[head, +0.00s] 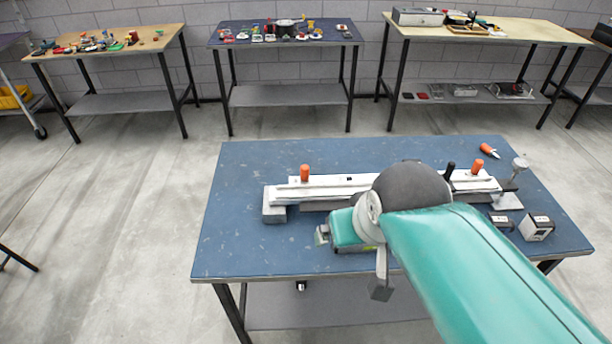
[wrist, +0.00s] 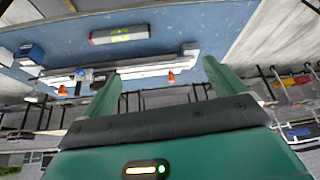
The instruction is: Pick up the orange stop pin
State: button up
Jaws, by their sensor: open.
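Two upright orange pins stand on a long white rail fixture (head: 335,188) on the blue table. One orange pin (head: 304,172) is near the left end, and another orange pin (head: 476,166) is near the right end. I cannot tell which one the task names. In the wrist view, one orange pin (wrist: 171,77) appears between my fingers, beyond their tips, and the other (wrist: 62,91) is to the left. My gripper (wrist: 160,76) is open and empty, apart from both pins. In the head view my arm covers the middle of the rail.
A black pin (head: 449,170) stands by the right orange pin. An orange-handled tool (head: 488,150) lies at the back right. Small boxes (head: 537,227) sit at the right edge. A grey device with a green display (wrist: 118,35) lies beside the rail. The table's left side is clear.

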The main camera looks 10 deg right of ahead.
jog(key=shift+w+r, duration=0.1)
jog(key=shift+r, duration=0.05)
jog(key=c, duration=0.5)
jog(key=w+r+m, duration=0.1)
jog(key=w, duration=0.2)
jog(key=w+r+m+g, duration=0.1)
jog(key=w+r+m, duration=0.1)
jog(key=w, duration=0.2)
jog(key=w+r+m, duration=0.1)
jog(key=w, duration=0.2)
jog(key=shift+w+r+m+g, duration=0.15)
jog(key=shift+r+m+g, duration=0.15)
jog(key=shift+m, duration=0.1)
jog(key=c, duration=0.5)
jog(key=m+g, duration=0.4)
jog(key=m, duration=0.9)
send_over(305, 167)
notch_tip(305, 167, down, 12)
jog(key=f, duration=0.8)
jog(key=shift+w+a+f, duration=0.15)
jog(key=shift+a+f, duration=0.05)
jog(key=shift+f, duration=0.05)
jog(key=shift+d+f, duration=0.15)
jog(key=shift+f, duration=2.35)
